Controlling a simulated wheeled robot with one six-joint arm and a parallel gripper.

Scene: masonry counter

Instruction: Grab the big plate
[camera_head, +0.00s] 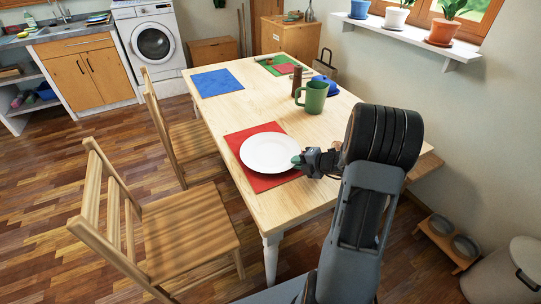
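The big plate (268,152) is white and round and lies flat on a red placemat (250,182) on the wooden table (252,105). My gripper (299,160) is at the right edge of the plate, with its fingertips over or at the rim. My wrist and forearm reach in from the lower right and hide the table's right front part. The fingers are too small in this view to tell whether they are open, or whether they touch the plate.
A green mug (315,98) stands behind the plate, with a dark bottle-like item (297,80) and a blue item (325,86) near it. A blue placemat (213,83) lies bare at the left. Wooden chairs (188,228) stand along the table's left side.

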